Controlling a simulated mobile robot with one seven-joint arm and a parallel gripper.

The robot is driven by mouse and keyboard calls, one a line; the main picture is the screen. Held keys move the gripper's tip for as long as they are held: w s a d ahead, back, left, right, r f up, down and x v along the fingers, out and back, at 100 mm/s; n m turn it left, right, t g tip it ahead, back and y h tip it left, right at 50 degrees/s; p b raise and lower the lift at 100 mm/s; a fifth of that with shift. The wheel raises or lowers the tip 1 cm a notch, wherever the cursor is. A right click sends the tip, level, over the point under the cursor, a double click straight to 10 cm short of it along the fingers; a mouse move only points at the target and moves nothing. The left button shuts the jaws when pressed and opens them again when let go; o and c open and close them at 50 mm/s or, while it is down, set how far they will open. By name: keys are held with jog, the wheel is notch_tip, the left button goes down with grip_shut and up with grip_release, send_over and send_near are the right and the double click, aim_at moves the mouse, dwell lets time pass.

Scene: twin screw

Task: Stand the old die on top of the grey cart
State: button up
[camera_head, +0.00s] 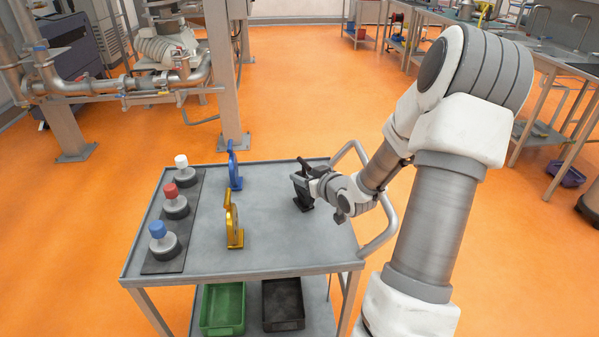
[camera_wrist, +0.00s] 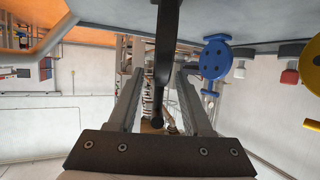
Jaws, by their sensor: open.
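The grey cart (camera_head: 275,255) stands in front of me. A dark, near-black die (camera_head: 303,204), which I take as the old die, appears upright on its top near the right edge, partly hidden by my gripper (camera_head: 308,182). In the wrist view the dark die (camera_wrist: 168,40) hangs from the top of the picture, seen edge-on. It reaches between the two fingers of my gripper (camera_wrist: 160,78). The fingers are open, with a visible gap on either side of it.
A blue die (camera_head: 233,168) and a yellow die (camera_head: 233,222) stand mid-cart. A dark strip at left holds white-, red- and blue-capped pieces (camera_head: 176,203). A rail (camera_head: 383,232) bounds the cart's right. Green (camera_head: 222,310) and black bins (camera_head: 283,305) sit below. The front right top is bare.

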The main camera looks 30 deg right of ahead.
jog(key=p+v, duration=0.1)
jog(key=v, duration=0.7)
jog(key=shift+s, duration=0.25)
jog(key=shift+r, duration=0.1)
